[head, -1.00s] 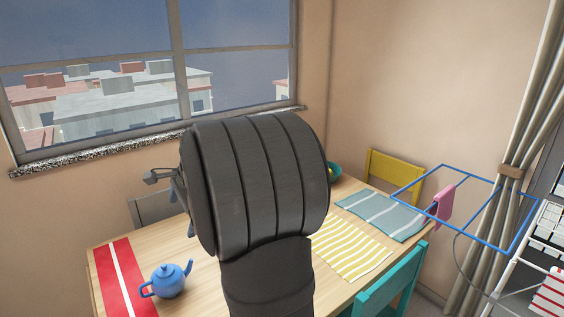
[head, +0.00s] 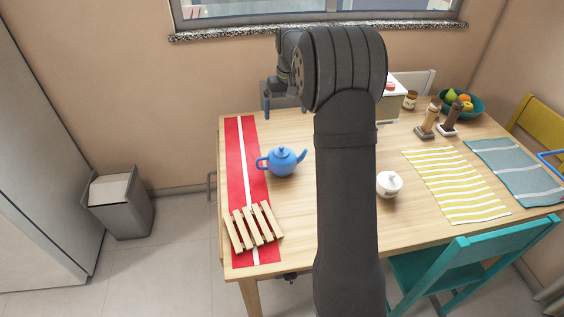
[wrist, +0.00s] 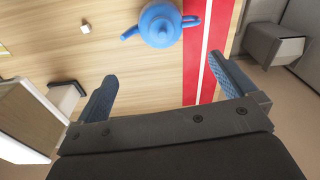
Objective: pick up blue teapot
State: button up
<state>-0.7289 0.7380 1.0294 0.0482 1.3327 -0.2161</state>
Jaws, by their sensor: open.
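The blue teapot (head: 281,162) stands upright on the wooden table, at the edge of a red runner with a white stripe (head: 240,147). Its handle points left and its spout right in the head view. In the wrist view the teapot (wrist: 160,24) is at the top, beyond the fingertips and apart from them. My gripper (wrist: 164,90) is open and empty, its two blue-grey fingers spread wide.
A wooden slatted trivet (head: 254,228) lies on the runner's near end. A white lidded pot (head: 389,184) stands right of my arm. Two mills, a fruit bowl (head: 466,105) and striped placemats (head: 455,185) are further right. A teal chair (head: 470,262) stands at the front.

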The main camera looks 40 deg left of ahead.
aim_at(282, 147)
jog(key=f+n, duration=0.1)
jog(key=f, duration=0.5)
jog(key=a+f+n, duration=0.1)
jog(key=f, duration=0.6)
jog(key=f+n, duration=0.1)
jog(key=f, duration=0.5)
jog(key=shift+w+a+f+h, duration=0.1)
jog(key=shift+a+f+h, duration=0.05)
jog(key=shift+a+h, duration=0.25)
jog(key=c, duration=0.9)
